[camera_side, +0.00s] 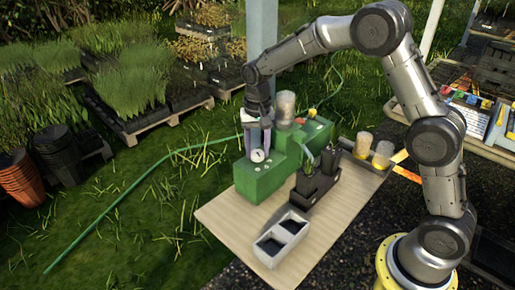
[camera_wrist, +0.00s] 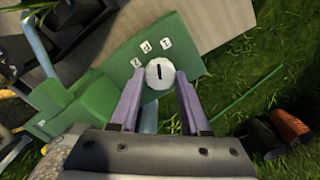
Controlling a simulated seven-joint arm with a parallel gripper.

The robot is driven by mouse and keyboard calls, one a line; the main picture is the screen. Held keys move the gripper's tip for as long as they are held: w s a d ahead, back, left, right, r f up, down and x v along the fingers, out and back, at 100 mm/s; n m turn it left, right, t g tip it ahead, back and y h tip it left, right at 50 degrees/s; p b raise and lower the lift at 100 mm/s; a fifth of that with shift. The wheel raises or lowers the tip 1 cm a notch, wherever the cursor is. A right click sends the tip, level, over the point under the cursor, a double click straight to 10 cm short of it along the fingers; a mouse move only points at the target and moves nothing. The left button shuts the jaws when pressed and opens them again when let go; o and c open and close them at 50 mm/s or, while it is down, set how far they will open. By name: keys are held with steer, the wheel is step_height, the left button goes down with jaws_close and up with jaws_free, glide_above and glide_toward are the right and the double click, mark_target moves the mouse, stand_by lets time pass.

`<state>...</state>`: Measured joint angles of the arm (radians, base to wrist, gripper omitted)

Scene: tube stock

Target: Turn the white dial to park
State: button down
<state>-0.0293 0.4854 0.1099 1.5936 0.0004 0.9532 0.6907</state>
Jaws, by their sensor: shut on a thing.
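The white dial (camera_wrist: 159,75) is a round knob with a dark pointer mark, set on the green box (camera_wrist: 118,75). In the wrist view it sits between the two pale purple fingers of my gripper (camera_wrist: 158,90), which are shut on it. Its mark runs nearly straight up and down in that view. Several small white labels (camera_wrist: 140,48) with dark marks sit on the box beyond the dial, too small to read surely. In the side view the dial (camera_side: 258,156) shows at the fingertips of my gripper (camera_side: 259,150), on the left part of the green box (camera_side: 262,182).
The box stands on a wooden board (camera_side: 330,235). A grey two-cell tray (camera_side: 282,238) and black pots (camera_side: 315,183) stand in front of it. A clear jar (camera_side: 285,108) and red and yellow buttons are on the box's back part. Stacked pots (camera_side: 22,178) stand left on the grass.

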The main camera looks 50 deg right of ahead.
mark_target(257, 152)
steer(key=n, duration=0.5)
stand_by(0.5)
steer(key=shift+r, duration=0.1)
steer(key=shift+c, duration=1.9)
jaws_free()
step_height(257, 152, up, 14)
